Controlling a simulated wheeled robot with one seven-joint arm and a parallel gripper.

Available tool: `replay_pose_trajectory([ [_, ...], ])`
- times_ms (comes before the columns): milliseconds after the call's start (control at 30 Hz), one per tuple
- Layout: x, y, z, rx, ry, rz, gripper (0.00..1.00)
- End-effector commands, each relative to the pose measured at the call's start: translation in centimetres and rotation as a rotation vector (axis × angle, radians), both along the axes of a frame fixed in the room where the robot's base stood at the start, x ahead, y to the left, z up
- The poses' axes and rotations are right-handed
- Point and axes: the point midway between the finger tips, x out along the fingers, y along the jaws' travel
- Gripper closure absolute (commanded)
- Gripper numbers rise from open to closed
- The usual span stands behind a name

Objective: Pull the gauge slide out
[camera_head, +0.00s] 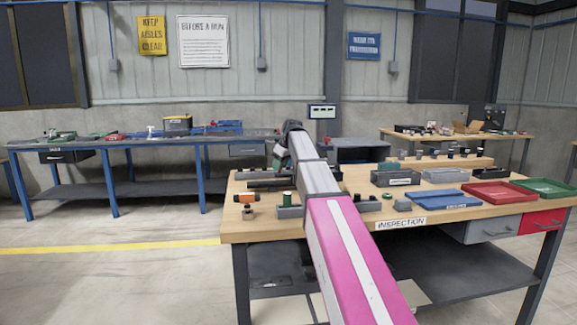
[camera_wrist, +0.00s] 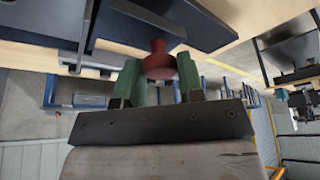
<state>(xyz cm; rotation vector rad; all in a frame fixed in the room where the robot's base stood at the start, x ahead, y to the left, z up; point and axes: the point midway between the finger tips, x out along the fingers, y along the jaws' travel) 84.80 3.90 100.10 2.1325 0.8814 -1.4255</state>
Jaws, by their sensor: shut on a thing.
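In the wrist view my gripper (camera_wrist: 160,75) has its two green fingers closed on a red knob (camera_wrist: 158,58), one finger on each side. The knob stands out from the edge of a dark, flat part (camera_wrist: 185,22), which I take to be the gauge slide or its housing. I cannot tell how far out the slide is. In the head view my arm reaches across the inspection table (camera_head: 460,217), and its wrist hides most of the gripper and the knob.
The tabletop holds a blue tray (camera_head: 435,199), a red tray (camera_head: 498,193), a green tray (camera_head: 548,188) and a grey bin (camera_head: 395,177). A small orange-and-black part (camera_head: 246,198) stands at the front left. A blue-legged bench (camera_head: 120,143) is behind on the left.

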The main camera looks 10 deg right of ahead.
Motion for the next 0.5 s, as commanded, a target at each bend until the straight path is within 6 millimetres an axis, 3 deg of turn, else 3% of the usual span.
replay_pose_trajectory([
  [200, 0.0, 6.2, 0.0, 0.003, 0.001, 0.007, 1.00],
  [500, 0.0, 13.8, 0.1, 0.005, 0.001, 0.006, 1.00],
])
